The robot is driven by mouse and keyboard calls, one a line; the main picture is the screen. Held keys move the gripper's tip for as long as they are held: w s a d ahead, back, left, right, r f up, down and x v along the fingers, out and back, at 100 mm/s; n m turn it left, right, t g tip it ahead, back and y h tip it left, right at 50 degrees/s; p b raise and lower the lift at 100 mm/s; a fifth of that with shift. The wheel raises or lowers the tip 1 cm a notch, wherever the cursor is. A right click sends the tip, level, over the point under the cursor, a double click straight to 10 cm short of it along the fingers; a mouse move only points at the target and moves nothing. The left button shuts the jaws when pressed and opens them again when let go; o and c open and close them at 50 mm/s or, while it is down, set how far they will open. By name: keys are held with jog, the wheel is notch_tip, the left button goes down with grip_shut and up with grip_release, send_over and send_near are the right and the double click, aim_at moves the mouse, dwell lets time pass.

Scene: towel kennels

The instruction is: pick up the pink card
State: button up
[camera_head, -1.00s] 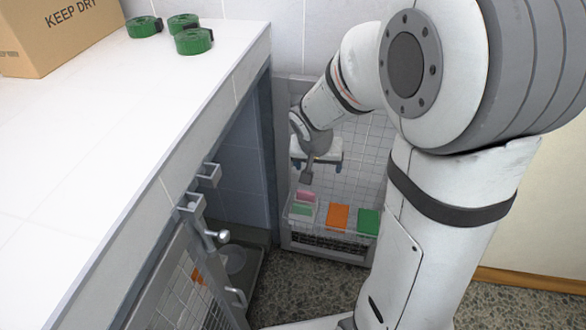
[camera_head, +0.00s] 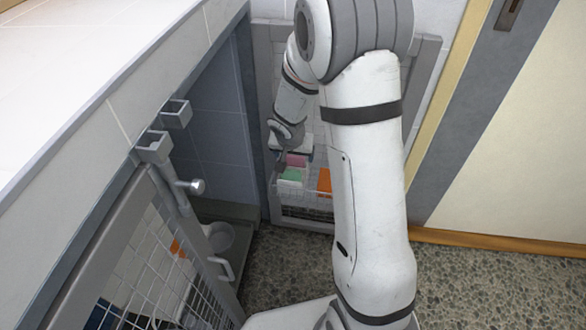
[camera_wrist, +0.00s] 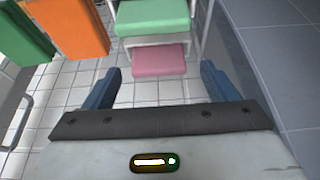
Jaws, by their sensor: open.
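The pink card (camera_head: 297,160) stands in a rack on the grid panel, behind a light green card (camera_head: 291,177). In the wrist view the pink card (camera_wrist: 159,60) lies beyond and between my two blue fingertips, with the green card (camera_wrist: 153,18) above it in the picture. My gripper (camera_wrist: 160,82) is open, with nothing between its fingers. In the head view my gripper (camera_head: 281,158) is beside the pink card, small and partly hidden. Whether a finger touches the card cannot be told.
An orange card (camera_head: 324,182) is to the right in the rack; the wrist view also shows a dark green card (camera_wrist: 22,32). A grey cabinet wall (camera_wrist: 262,70) is close on the wrist view's right. An open mesh door (camera_head: 150,260) stands at the lower left.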

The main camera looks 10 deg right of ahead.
jog(key=shift+w+f, duration=0.15)
jog(key=shift+f, duration=0.3)
jog(key=shift+r, duration=0.1)
jog(key=shift+c, duration=0.4)
jog(key=c, duration=1.2)
